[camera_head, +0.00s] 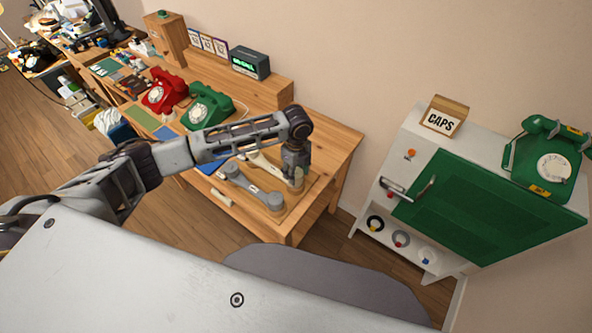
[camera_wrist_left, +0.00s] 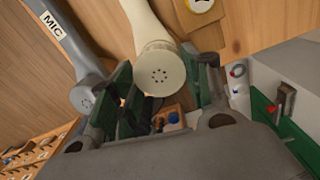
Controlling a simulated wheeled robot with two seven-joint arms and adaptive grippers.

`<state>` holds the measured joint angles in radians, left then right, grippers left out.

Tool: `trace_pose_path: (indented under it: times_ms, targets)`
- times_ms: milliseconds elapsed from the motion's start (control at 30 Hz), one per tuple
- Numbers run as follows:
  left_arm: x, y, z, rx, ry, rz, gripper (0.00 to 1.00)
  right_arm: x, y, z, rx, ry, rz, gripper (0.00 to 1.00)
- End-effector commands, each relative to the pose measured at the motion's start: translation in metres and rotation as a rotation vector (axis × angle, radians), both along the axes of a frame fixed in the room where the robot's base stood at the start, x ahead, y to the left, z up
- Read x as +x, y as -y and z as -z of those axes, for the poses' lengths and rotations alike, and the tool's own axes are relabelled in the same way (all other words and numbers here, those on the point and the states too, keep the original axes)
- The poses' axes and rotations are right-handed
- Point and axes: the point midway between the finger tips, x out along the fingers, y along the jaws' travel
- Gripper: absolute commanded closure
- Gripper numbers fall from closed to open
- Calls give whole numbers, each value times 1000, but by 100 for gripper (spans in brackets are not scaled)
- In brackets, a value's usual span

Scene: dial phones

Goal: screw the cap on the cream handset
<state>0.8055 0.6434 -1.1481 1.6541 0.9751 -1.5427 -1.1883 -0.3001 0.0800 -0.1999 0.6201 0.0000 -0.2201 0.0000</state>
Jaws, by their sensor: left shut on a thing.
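The cream handset (camera_head: 262,164) lies on the wooden workbench, partly hidden by my left arm. In the left wrist view the handset (camera_wrist_left: 143,20) runs down to a round cream cap (camera_wrist_left: 159,72) with small holes at its end. My left gripper (camera_head: 297,172) points down over that end. In the left wrist view its green-padded fingers (camera_wrist_left: 165,88) are on either side of the cap, shut on it. Whether the cap sits fully square on the handset cannot be told. My right gripper is out of view.
A grey handset (camera_head: 252,188), labelled MIC in the left wrist view (camera_wrist_left: 65,42), lies close beside the cream one. Red (camera_head: 163,90) and green (camera_head: 207,106) phones stand farther left on the bench.

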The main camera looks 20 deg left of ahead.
Motion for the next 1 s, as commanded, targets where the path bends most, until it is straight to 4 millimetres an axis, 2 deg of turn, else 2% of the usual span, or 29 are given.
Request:
trace_pose_path:
  times_ms: [767,800,1000]
  targets:
    - [0,0,9,0,1,0,66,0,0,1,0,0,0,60]
    - [0,0,9,0,1,0,49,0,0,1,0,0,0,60]
    - [0,0,9,0,1,0,27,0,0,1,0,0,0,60]
